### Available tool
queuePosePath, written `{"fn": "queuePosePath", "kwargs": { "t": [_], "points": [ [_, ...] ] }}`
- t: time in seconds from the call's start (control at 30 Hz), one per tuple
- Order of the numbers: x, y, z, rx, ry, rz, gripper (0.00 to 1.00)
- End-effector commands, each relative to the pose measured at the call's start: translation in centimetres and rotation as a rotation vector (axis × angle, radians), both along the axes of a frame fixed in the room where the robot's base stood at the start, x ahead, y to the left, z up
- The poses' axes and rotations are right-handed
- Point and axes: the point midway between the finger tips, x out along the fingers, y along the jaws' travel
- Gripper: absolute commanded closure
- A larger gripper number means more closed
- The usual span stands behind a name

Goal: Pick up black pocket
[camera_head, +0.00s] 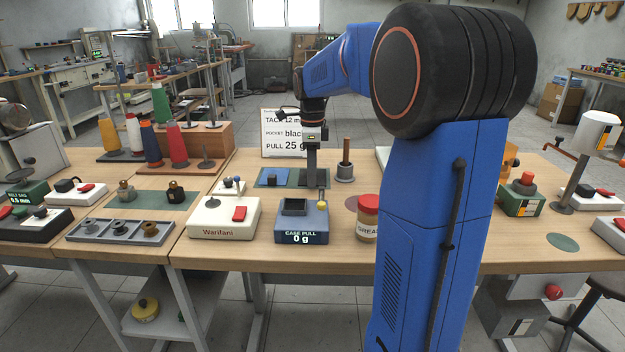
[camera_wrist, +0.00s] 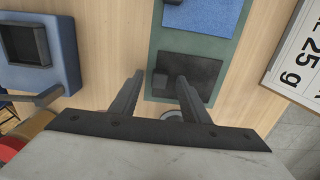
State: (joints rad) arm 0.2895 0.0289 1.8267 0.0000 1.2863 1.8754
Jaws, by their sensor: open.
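The black pocket (camera_wrist: 200,72) is a flat dark pad with a small dark raised block on its left side, lying on a green mat (camera_wrist: 158,42) in the wrist view. A similar blue pocket (camera_wrist: 200,14) lies on the same mat; it also shows in the head view (camera_head: 268,177). My gripper (camera_wrist: 160,77) is open. Its fingertips appear on either side of the black pocket's raised block; whether they touch it I cannot tell. In the head view my gripper (camera_head: 311,182) points down over the mat's right part and hides the black pocket there.
The case pull scale (camera_head: 301,224), reading 0 g, stands in front of the mat. A sign (camera_head: 283,142) naming a black pocket stands behind. A post on a round base (camera_head: 345,172) is close right. A grease jar (camera_head: 367,222) and a cream Warifani box (camera_head: 222,220) stand nearby.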

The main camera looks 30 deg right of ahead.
Motion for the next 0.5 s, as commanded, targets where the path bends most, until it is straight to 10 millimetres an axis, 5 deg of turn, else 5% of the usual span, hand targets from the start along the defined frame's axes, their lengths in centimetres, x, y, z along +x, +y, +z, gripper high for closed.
{"fn": "queuePosePath", "kwargs": {
  "t": [0.27,0.47,0.5],
  "points": [
    [-0.01,0.01,-0.38,0.000,0.000,0.000,0.58],
    [-0.02,0.01,-0.36,0.000,0.000,0.000,1.00],
    [-0.02,0.01,-0.36,0.000,0.000,0.000,1.00]
  ]
}}
